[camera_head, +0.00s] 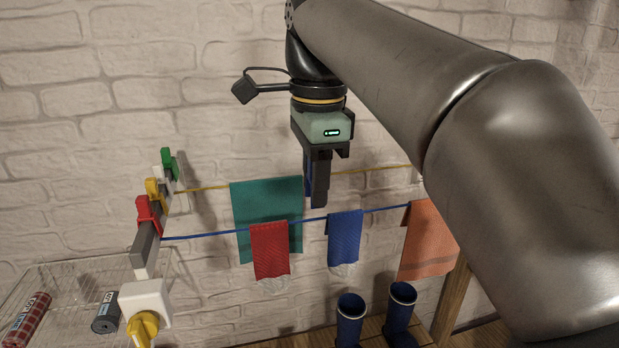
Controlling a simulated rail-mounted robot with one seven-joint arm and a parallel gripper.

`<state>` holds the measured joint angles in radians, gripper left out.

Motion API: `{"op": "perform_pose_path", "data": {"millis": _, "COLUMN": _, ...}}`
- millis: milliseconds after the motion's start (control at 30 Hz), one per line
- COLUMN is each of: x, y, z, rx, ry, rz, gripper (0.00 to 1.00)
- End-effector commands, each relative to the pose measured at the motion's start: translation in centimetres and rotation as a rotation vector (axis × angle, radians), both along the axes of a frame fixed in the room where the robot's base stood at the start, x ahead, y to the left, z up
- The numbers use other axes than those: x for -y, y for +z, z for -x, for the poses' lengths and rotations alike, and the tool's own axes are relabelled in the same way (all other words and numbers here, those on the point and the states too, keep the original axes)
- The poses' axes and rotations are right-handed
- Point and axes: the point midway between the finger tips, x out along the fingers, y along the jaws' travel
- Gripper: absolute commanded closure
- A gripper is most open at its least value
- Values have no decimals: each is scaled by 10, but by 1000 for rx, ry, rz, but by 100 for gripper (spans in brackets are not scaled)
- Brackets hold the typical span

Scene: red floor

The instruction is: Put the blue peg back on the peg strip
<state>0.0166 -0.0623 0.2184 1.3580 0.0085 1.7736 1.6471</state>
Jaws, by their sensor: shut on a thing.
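My gripper (318,203) points down in front of the brick wall, right of the picture's middle top. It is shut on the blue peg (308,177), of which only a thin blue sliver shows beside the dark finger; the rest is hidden. The peg strip (144,247) is a grey bar at the left, running away from me. It carries a red peg (148,215), a yellow peg (154,192) and a green peg (169,164). My gripper is well to the right of the strip and apart from it.
A teal cloth (258,205), red cloth (269,250), blue cloth (345,238) and orange cloth (428,240) hang there.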

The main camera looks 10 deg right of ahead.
Motion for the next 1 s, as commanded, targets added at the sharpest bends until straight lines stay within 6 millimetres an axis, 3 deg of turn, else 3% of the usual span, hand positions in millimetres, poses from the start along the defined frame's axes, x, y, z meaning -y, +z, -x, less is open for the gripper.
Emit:
{"op": "perform_pose_path", "data": {"millis": 633, "x": 0, "y": 48, "z": 0, "rx": 0, "ry": 0, "rz": 0, "gripper": 91}}
{"op": "perform_pose_path", "data": {"millis": 1000, "x": 0, "y": 49, "z": 0, "rx": 0, "ry": 0, "rz": 0, "gripper": 91}}
